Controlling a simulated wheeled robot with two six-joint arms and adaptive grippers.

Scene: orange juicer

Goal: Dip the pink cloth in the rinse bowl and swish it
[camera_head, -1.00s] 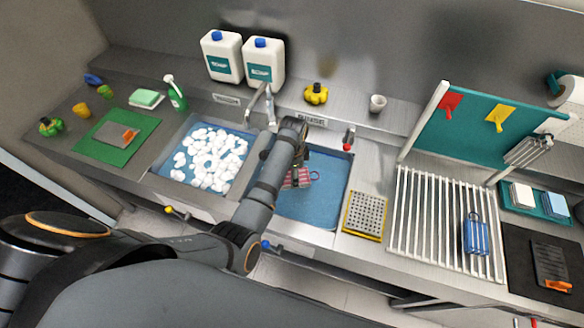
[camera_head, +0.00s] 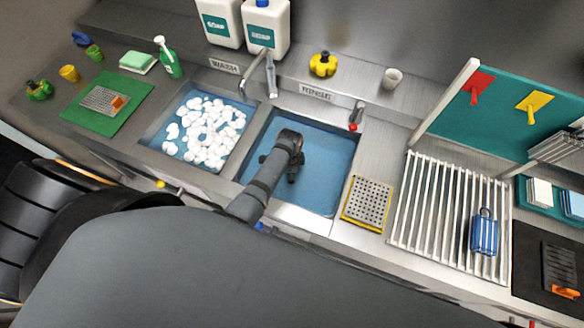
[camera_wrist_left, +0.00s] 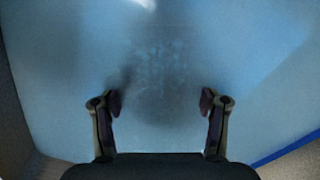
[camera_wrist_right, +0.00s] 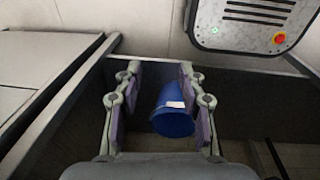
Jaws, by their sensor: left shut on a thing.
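The rinse bowl (camera_head: 335,180) is the right-hand sink basin, filled with blue water. My left gripper (camera_head: 291,177) points down into it, near its middle. In the left wrist view my left gripper (camera_wrist_left: 160,103) has its fingertips some way apart, with hazy blue water filling the view around them. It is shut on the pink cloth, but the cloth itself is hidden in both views. My right gripper (camera_wrist_right: 150,100) is open and empty, away from the counter. It shows only in the right wrist view.
The wash basin (camera_head: 155,138) with white foam lies left of the rinse bowl. A tap (camera_head: 270,75) stands behind, between the basins. A grater plate (camera_head: 368,202) and a drying rack (camera_head: 430,215) lie to the right. A blue bucket (camera_wrist_right: 172,115) is below my right gripper.

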